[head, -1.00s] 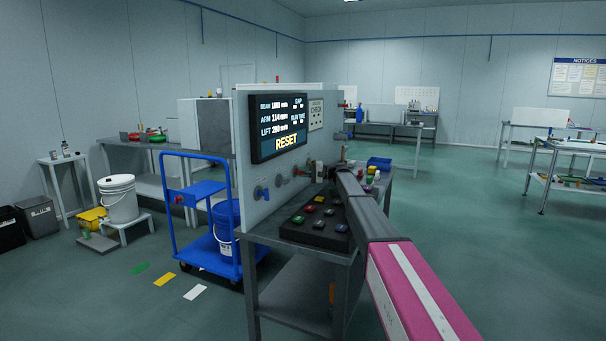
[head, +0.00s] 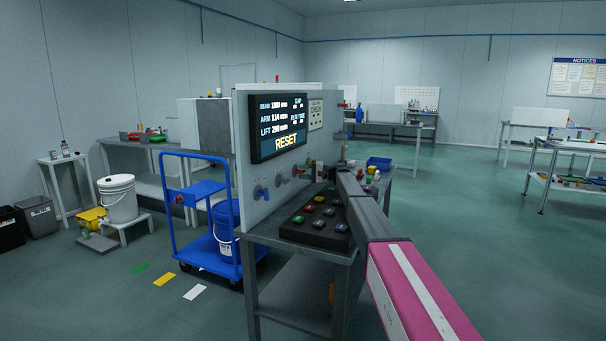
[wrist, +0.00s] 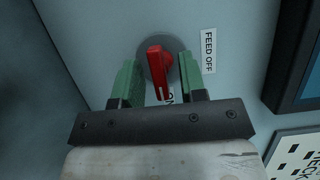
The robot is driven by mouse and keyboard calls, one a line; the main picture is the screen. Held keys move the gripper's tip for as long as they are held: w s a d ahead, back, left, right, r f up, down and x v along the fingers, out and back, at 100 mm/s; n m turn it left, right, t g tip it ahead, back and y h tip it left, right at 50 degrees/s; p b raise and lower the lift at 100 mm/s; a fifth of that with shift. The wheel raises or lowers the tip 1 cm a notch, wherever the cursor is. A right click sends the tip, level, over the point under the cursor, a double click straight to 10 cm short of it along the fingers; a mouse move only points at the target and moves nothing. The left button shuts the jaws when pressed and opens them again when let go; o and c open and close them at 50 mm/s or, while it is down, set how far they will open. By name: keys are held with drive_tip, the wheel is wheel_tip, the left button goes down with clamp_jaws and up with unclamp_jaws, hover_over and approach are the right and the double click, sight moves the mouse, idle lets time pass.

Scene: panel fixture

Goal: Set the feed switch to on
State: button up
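The feed switch (wrist: 158,70) is a red lever knob on a round grey base on the pale panel, seen in the wrist view. Its long handle runs nearly up and down in the picture. A white mark shows at its lower end, close to a partly hidden "ON" label (wrist: 171,95). A "FEED OFF" label (wrist: 208,51) is to the right. My gripper (wrist: 160,76) is open, with one green finger on each side of the knob and small gaps showing. In the head view my gripper (head: 315,169) is at the panel face, small and partly hidden by my arm.
The panel carries a dark display (head: 278,126) reading RESET and other knobs, including a blue one (head: 260,192). A black button box (head: 315,218) sits on the bench below my arm. A blue cart (head: 205,245) stands left of the bench.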

drive_tip(key=d, duration=1)
drive_tip(key=shift+w+d, duration=0.2)
drive_tip(key=shift+d, duration=0.15)
